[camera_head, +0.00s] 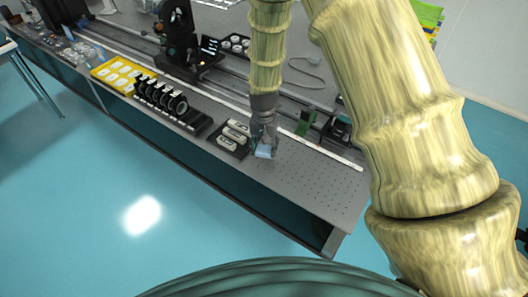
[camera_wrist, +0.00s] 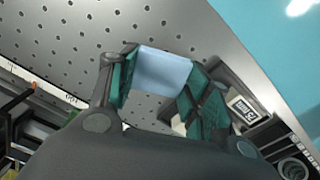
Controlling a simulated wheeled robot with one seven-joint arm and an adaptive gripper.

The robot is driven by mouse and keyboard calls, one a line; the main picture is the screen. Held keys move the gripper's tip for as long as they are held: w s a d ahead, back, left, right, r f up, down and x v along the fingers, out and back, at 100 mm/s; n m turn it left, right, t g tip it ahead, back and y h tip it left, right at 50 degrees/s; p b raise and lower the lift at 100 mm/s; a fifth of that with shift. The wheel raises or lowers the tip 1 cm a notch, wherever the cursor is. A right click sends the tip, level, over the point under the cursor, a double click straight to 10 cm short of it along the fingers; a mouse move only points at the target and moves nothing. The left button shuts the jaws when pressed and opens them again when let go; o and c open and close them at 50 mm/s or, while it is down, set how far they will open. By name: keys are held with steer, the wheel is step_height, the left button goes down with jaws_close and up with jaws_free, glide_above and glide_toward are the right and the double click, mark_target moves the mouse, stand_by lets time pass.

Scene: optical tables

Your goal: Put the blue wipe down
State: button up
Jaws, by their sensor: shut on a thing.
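The blue wipe (camera_head: 264,151) is a small light-blue piece at the tip of my gripper (camera_head: 264,144), over the perforated optical table (camera_head: 318,188) near its front edge. In the wrist view the blue wipe (camera_wrist: 162,70) spans the space between the two green-padded fingers of my gripper (camera_wrist: 160,85), which are shut on it. The perforated table top shows behind it. I cannot tell whether the wipe touches the table.
A black tray with white pieces (camera_head: 229,139) stands just left of my gripper. A rack of black round optics (camera_head: 160,97) and a yellow tray (camera_head: 115,73) lie farther left. A green board (camera_head: 305,122) stands behind right. The table's right end is clear.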

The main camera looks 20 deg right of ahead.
mark_target(264, 149)
steer(key=shift+f+p, duration=0.7)
steer(key=shift+f, duration=1)
steer(key=shift+f, duration=0.1)
steer(key=o, duration=1.3)
steer(key=shift+o, duration=0.2)
steer(key=shift+r+b, duration=1.8)
steer(key=shift+r, duration=4.35)
